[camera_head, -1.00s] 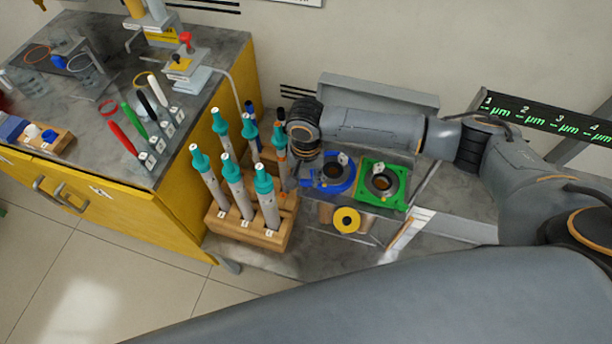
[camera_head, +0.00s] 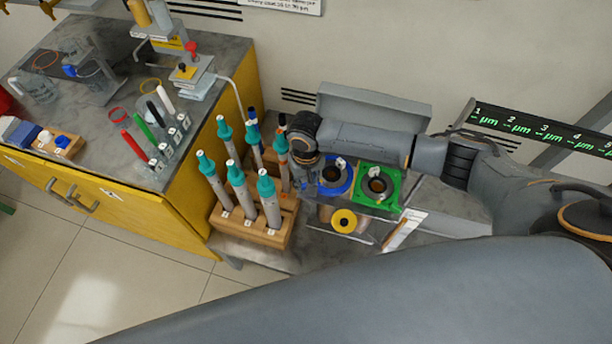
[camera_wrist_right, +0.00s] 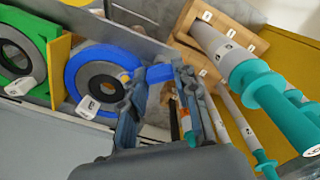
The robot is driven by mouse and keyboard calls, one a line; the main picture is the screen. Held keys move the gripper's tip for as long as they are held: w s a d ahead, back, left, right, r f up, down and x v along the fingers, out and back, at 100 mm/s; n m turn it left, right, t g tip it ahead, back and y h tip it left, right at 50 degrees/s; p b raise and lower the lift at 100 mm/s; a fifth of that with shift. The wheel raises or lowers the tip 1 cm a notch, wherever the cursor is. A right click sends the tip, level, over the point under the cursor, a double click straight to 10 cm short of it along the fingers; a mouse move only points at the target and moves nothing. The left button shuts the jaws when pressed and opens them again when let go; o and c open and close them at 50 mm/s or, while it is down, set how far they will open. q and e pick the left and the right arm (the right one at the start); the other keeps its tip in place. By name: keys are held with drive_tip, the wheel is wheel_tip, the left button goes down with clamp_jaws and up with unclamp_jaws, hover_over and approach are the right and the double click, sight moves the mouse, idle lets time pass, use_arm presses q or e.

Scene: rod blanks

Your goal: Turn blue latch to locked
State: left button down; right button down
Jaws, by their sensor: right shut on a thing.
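The blue ring fixture (camera_head: 348,186) sits on the bench beside a green one, with a dark round opening in its middle. In the right wrist view the blue ring (camera_wrist_right: 75,75) is at the upper left, and the blue latch tab (camera_wrist_right: 159,73) sticks out at its right side. My right gripper (camera_wrist_right: 157,88) is shut on the latch tab, with one finger on each side of it. In the head view my right gripper (camera_head: 305,172) is at the left edge of the blue ring and hides the tab. My left gripper is not in view.
The green fixture (camera_head: 391,193) stands right of the blue one. A wooden rack (camera_head: 257,236) with several teal-capped pens is close on the left of my right gripper. A yellow ring (camera_head: 344,221) is in front. A yellow cabinet (camera_head: 120,205) stands farther left.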

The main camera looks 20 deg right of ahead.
drive_tip(key=shift+n+p, duration=0.45)
drive_tip(key=shift+n, duration=0.35)
drive_tip(key=c, duration=1)
unclamp_jaws()
drive_tip(key=shift+r, duration=0.15)
wheel_tip(320, 180, up, 12)
